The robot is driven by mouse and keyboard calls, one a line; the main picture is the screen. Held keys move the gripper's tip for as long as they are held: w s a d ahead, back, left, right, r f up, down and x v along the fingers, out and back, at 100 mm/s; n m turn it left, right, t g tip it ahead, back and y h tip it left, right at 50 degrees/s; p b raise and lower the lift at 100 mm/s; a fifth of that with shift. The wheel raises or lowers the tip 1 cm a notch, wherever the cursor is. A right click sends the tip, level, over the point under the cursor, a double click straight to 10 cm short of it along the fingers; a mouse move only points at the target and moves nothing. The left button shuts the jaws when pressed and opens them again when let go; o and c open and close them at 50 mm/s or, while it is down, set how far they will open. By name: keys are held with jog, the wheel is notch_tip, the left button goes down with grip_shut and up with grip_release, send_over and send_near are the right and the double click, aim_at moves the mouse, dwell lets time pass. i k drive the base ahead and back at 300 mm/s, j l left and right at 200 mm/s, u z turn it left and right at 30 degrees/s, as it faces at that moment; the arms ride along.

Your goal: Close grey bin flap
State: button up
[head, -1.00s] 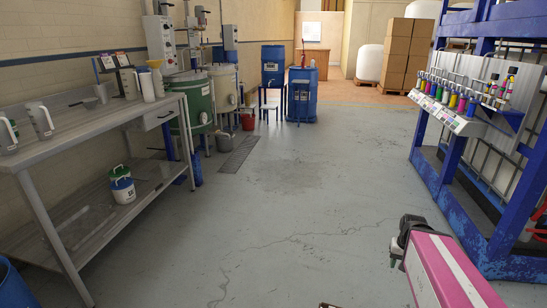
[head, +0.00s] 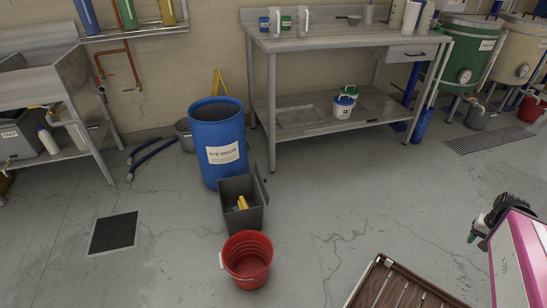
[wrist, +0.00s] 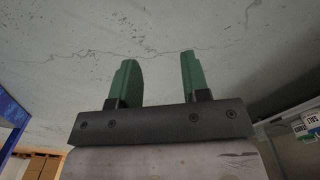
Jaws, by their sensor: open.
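The grey bin (head: 242,220) stands on the floor in the head view, between a blue drum and a red bucket. Its flap (head: 261,186) is open and stands up along the bin's right side. Something yellow (head: 242,202) shows inside the bin. My gripper (head: 473,237) is at the right edge of the head view, well to the right of the bin and apart from it. In the wrist view my gripper (wrist: 160,72) has its two green fingers apart, with only bare floor beyond. The bin is not in the wrist view.
The blue dye waste drum (head: 218,150) stands behind the bin. The red bucket (head: 247,262) stands in front of it. A floor grate (head: 112,233) lies left. A workbench (head: 345,43) stands behind. A brown slatted tray (head: 398,290) shows at the bottom. Floor right of the bin is clear.

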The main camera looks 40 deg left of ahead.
aim_at(266, 194)
jog(key=i+u, duration=0.15)
jog(key=u, duration=0.35)
jog(key=i+u, duration=0.2)
jog(key=u, duration=0.3)
jog(key=i+l+u, duration=0.15)
jog(key=u, duration=0.35)
jog(key=i+l+u, duration=0.1)
jog(key=u, duration=0.4)
jog(key=i+l+u, duration=0.15)
jog(key=u, duration=0.15)
jog(key=i+l+u, duration=0.1)
jog(key=l+u, duration=0.5)
jog(key=k+l, duration=0.1)
jog(key=k, duration=0.35)
jog(key=i+j+z, duration=0.2)
jog(key=j, duration=0.2)
jog(key=i+j+z, duration=0.2)
jog(key=j, duration=0.2)
jog(key=i, duration=0.05)
